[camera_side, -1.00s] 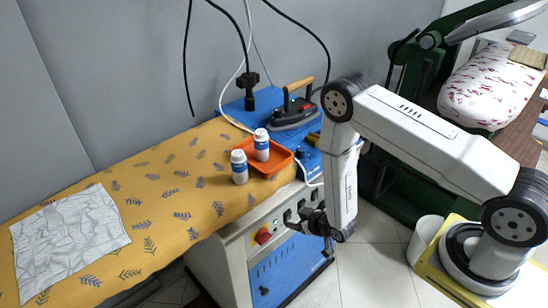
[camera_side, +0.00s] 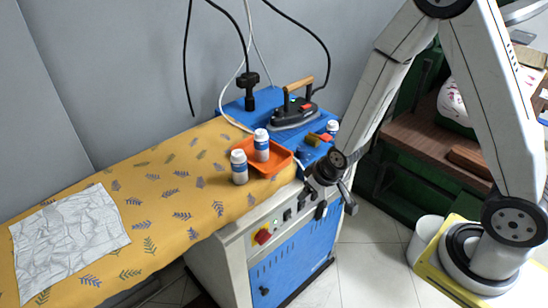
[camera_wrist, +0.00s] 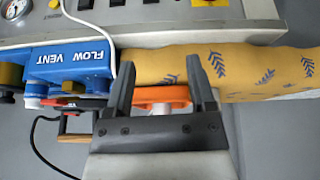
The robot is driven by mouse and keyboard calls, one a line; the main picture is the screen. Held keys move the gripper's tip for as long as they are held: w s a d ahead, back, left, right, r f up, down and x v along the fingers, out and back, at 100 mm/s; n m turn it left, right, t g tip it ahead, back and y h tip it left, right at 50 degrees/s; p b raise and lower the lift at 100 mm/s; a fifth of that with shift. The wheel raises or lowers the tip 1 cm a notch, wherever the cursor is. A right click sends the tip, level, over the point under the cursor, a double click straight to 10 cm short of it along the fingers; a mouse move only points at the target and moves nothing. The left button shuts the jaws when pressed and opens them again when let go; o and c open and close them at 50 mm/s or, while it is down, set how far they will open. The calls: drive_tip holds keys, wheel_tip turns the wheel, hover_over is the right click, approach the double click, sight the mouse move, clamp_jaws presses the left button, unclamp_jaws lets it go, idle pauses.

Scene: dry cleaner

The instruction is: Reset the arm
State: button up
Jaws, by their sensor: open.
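In the side view my gripper (camera_side: 322,197) hangs low in front of the ironing unit's right end, partly dark against the control panel. My forearm slopes down to it from a raised elbow at the top of the picture. In the wrist view my gripper (camera_wrist: 160,68) has its two dark fingers apart with nothing held between them. The orange tray (camera_wrist: 178,92) shows beyond the gap, partly hidden by the fingers.
The orange tray (camera_side: 281,160) holds a white-blue bottle (camera_side: 261,146); another bottle (camera_side: 239,168) stands beside it on the yellow cover (camera_side: 185,215). An iron (camera_side: 294,112) and small items sit on the blue top (camera_side: 240,107). Floor (camera_side: 375,265) is clear.

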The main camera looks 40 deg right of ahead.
drive_tip(key=s+d+r+g, duration=0.1)
drive_tip(key=s+r+g, duration=0.1)
drive_tip(key=s+r, duration=0.7)
drive_tip(key=shift+r+m, duration=0.4)
drive_tip(key=shift+r, duration=0.55)
